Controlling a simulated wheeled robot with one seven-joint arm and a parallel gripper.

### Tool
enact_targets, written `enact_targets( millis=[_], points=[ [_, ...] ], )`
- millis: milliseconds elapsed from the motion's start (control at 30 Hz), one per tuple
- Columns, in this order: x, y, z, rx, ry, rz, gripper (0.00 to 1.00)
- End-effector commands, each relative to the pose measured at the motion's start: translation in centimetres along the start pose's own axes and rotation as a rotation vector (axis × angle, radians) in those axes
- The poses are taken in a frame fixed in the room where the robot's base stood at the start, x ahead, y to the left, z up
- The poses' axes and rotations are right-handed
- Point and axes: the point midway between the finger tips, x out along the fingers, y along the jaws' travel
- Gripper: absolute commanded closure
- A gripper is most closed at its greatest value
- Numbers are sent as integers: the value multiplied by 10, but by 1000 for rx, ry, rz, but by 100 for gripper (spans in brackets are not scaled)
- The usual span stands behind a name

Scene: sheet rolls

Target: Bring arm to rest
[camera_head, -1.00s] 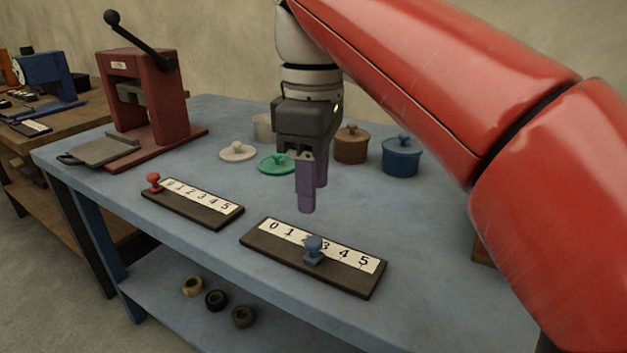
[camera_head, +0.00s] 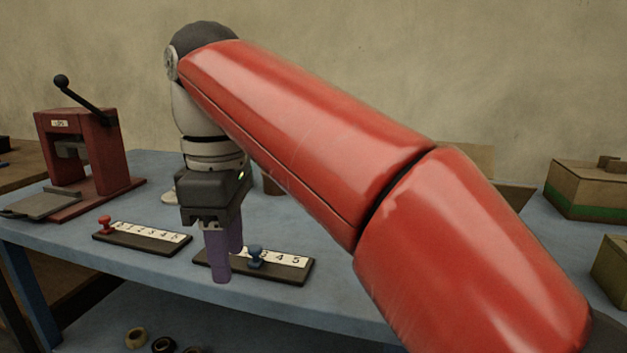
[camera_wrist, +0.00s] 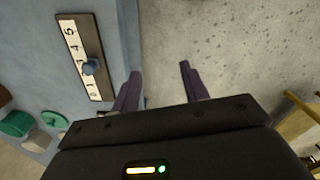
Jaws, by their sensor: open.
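My gripper (camera_head: 222,262) has two purple fingers pointing down in the head view. The fingers are apart and nothing is between them. In the head view they cover part of the numbered board with the blue peg (camera_head: 256,257). In the wrist view the fingers (camera_wrist: 158,82) hang over the grey floor, just beyond the table's edge. The board (camera_wrist: 85,53) lies on the table to their left, with its blue peg (camera_wrist: 90,67) standing on the number strip.
A blue table (camera_head: 325,312) carries a second numbered board (camera_head: 142,238) with a red peg (camera_head: 105,224) and a red lever press (camera_head: 85,155). Cardboard boxes (camera_head: 588,190) stand at the right. Rolls (camera_head: 163,345) lie below. The wrist view shows a green lidded pot (camera_wrist: 17,124).

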Motion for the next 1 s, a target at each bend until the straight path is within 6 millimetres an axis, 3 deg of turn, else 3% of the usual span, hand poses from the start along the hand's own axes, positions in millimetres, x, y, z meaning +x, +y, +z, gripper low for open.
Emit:
enact_targets(
  millis=[367,567,767,1000],
  points=[
    [15,5,33,188,24,56,55],
    [33,7,65,368,53,107,55],
    [65,2,117,640,107,180,55],
    [139,-25,204,1122,237,296,55]
  ],
)
